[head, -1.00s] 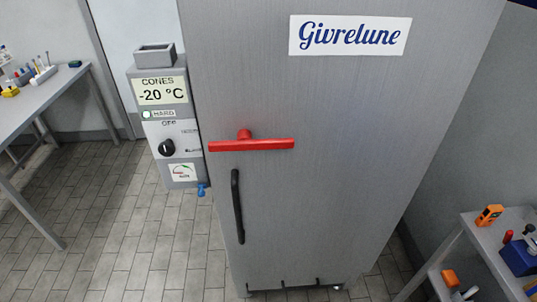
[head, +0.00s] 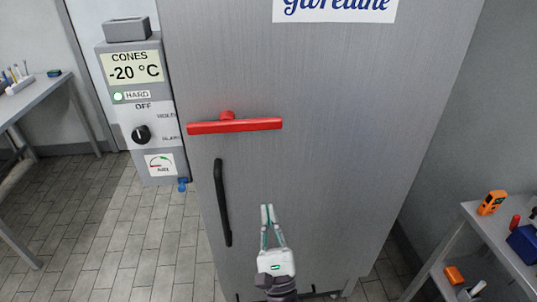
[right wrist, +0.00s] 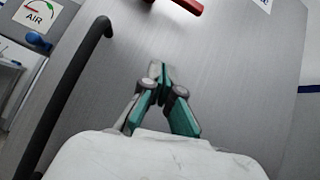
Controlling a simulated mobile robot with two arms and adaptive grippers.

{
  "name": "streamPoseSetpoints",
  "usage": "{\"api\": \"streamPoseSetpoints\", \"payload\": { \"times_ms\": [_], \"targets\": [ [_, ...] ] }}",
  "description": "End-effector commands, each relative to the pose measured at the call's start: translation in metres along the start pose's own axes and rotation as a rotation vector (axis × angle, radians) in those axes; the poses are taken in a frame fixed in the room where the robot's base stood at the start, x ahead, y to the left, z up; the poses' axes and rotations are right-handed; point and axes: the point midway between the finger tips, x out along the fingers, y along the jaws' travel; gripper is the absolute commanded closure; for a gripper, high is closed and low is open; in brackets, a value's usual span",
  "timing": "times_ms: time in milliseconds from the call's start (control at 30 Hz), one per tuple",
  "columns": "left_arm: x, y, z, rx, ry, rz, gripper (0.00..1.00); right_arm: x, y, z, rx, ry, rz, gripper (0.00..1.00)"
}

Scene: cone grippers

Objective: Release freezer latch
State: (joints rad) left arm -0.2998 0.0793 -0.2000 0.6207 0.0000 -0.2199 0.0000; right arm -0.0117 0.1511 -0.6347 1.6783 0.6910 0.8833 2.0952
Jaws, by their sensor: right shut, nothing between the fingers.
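The red latch bar (head: 235,126) lies level across the grey freezer door (head: 330,80), with a red pivot knob above its middle. A corner of the latch (right wrist: 188,5) shows at the top of the right wrist view. The black door handle (head: 222,203) runs upright below the latch's left half; it also shows in the right wrist view (right wrist: 68,85). My right gripper (head: 267,208) is shut and empty, in front of the door, below the latch and right of the handle. In the right wrist view its fingertips (right wrist: 161,68) meet. My left gripper is not in view.
A control box (head: 137,100) reading -20 °C, with a dial, stands left of the freezer. A side table (head: 40,100) is at far left. A cart (head: 480,225) with an orange device (head: 491,203) is at right. Floor at left is clear.

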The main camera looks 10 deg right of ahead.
Motion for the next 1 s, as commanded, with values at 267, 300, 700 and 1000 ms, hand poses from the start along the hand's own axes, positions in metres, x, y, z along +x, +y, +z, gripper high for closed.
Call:
{"api": "streamPoseSetpoints", "payload": {
  "times_ms": [267, 300, 700, 1000],
  "targets": [
    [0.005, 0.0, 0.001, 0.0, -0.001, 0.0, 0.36, 0.009, -0.013, 0.026, 0.191, -0.069, -0.075, 1.0],
    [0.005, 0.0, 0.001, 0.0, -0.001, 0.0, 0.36, 0.009, -0.013, 0.026, 0.19, -0.068, -0.075, 1.0],
    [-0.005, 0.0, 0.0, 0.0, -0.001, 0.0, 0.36, 0.028, -0.014, 0.029, 0.186, -0.068, -0.074, 1.0],
    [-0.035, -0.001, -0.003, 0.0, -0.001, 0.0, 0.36, 0.091, -0.02, 0.035, 0.184, -0.069, -0.074, 1.0]
  ]
}}
